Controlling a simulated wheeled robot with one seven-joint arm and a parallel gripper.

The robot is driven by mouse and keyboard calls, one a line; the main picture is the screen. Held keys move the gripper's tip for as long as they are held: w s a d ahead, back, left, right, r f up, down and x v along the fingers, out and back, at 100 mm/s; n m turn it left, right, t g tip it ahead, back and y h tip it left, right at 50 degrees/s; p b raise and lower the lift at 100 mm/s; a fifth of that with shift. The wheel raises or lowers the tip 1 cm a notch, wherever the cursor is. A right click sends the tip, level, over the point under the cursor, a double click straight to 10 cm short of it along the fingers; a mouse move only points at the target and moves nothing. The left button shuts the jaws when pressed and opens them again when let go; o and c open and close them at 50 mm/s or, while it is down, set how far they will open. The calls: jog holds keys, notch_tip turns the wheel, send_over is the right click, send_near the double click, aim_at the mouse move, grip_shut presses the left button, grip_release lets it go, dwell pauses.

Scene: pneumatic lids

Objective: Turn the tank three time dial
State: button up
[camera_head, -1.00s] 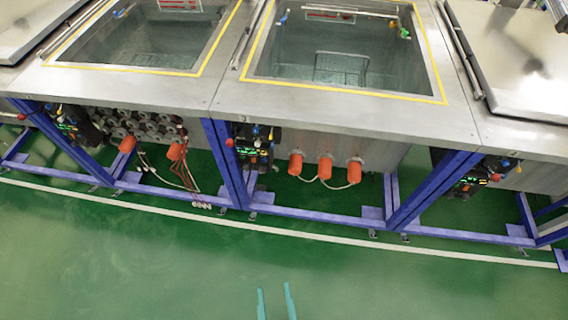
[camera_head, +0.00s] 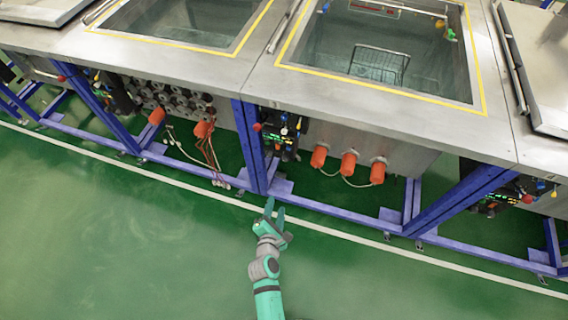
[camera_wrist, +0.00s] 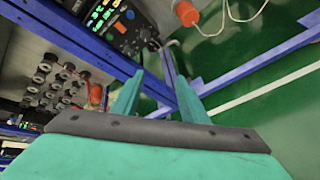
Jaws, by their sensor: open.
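The middle open tank (camera_head: 310,97) has a black control panel (camera_head: 280,138) below its rim at the front left, with lit green displays and small knobs. I cannot tell which dial is the time dial. My teal gripper (camera_head: 275,212) is open and empty, in front of and lower than the panel in the head view, apart from it. In the wrist view its fingers (camera_wrist: 160,92) point up the picture, below the panel.
A blue frame post (camera_head: 250,150) stands just left of the panel, and a blue floor rail (camera_head: 335,212) runs below. Orange cylinders (camera_head: 348,163) with hoses are to the right. Pipe ends (camera_head: 180,100) and another panel lie left. The green floor (camera_head: 120,230) in front is clear.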

aim_at(285, 160)
jog(key=w+n, duration=0.2)
jog(key=w, duration=0.4)
jog(key=w+d+f+n+h, duration=0.1)
jog(key=w+n, duration=0.1)
jog(key=w, duration=0.5)
jog(key=w+d+f+n+h, duration=0.1)
jog(key=w, duration=0.6)
jog(key=shift+d+n, duration=0.2)
jog(key=shift+n, duration=0.2)
jog(key=shift+w+d+f, duration=0.25)
jog(key=shift+s, duration=0.1)
jog(key=shift+a, duration=0.1)
grip_shut()
